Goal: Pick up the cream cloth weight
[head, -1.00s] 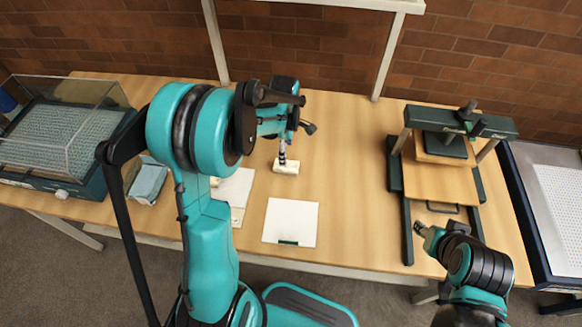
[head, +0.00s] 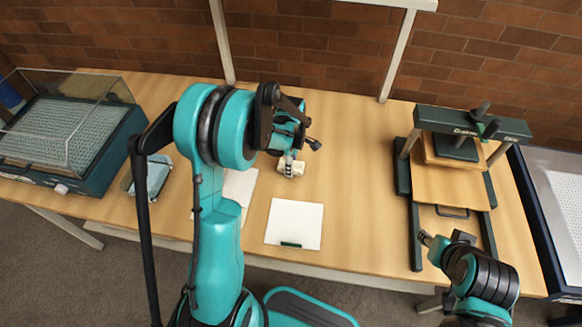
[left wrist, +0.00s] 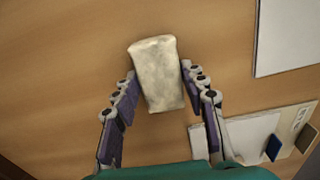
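The cream cloth weight (head: 298,171) is a small pale block on the wooden table, left of centre in the head view and partly hidden by my left gripper (head: 289,162). In the left wrist view the weight (left wrist: 158,78) lies between the two fingers of my left gripper (left wrist: 158,72). The fingers are spread, one at each side, with their tips close to its sides; I cannot tell whether they touch it. My right gripper (head: 426,239) is beside the dark press at the table's front right; its fingers are too small to read.
A white square sheet (head: 294,223) with a dark green strip lies in front of the weight. A press (head: 453,185) stands to the right. A clear-lidded tray (head: 75,137) and a blue-grey bundle (head: 150,177) are on the left. The table behind the weight is clear.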

